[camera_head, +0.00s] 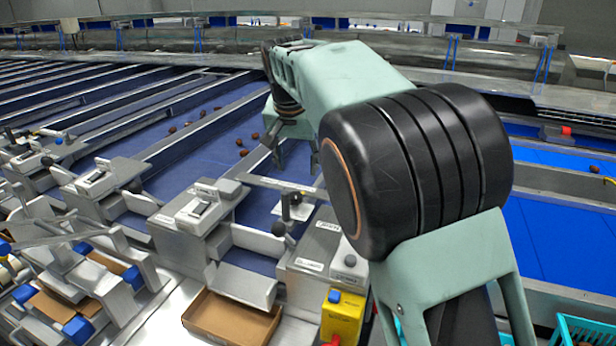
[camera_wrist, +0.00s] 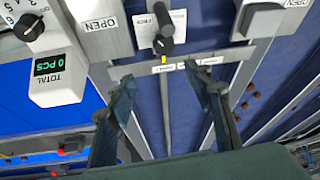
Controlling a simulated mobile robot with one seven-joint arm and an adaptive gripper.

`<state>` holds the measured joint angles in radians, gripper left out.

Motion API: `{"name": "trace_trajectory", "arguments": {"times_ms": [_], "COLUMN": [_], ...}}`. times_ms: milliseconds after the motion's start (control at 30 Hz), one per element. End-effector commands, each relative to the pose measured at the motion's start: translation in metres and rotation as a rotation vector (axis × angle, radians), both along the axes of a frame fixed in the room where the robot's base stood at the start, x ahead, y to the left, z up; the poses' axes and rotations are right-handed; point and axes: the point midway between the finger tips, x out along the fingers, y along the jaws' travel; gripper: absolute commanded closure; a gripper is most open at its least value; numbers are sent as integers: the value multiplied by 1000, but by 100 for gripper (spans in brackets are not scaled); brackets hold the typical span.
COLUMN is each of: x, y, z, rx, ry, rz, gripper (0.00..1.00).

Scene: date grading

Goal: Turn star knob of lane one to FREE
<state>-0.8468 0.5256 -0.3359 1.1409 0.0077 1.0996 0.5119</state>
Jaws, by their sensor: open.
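In the wrist view, a small dark knob (camera_wrist: 163,45) sits on a white plate over a blue lane, with a dark lever-like part above it in the picture. I cannot tell its star shape or make out the word FREE. In the head view, a dark knob (camera_head: 295,199) shows on a small bracket over the nearest lane, below my gripper. My gripper (camera_wrist: 167,92) is open and empty. Its two fingers straddle the lane from above, apart from the knob, which lies beyond the fingertips. In the head view, my gripper (camera_head: 298,158) hangs over the lane, partly hidden by my arm.
A metal rail (camera_wrist: 185,64) with small labels and a yellow mark crosses near the fingertips. A counter (camera_wrist: 57,82) reading 0 PCS and a numbered dial (camera_wrist: 28,27) stand left. A cardboard tray (camera_head: 232,318) and yellow box (camera_head: 342,318) stand in front. Several dates lie on the lanes.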

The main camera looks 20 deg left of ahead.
Motion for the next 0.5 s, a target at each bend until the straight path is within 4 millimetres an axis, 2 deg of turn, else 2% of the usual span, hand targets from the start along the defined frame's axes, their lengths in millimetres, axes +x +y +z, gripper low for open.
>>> {"name": "trace_trajectory", "arguments": {"times_ms": [67, 200, 267, 500], "x": [-7, -9, -6, 10], "y": [13, 19, 19, 21], "z": [-8, -18, -25, -66], "rx": [-36, -58, -58, -58], "ry": [17, 30, 30, 31], "rz": [45, 67, 67, 65], "gripper": [53, 53, 53, 53]}}
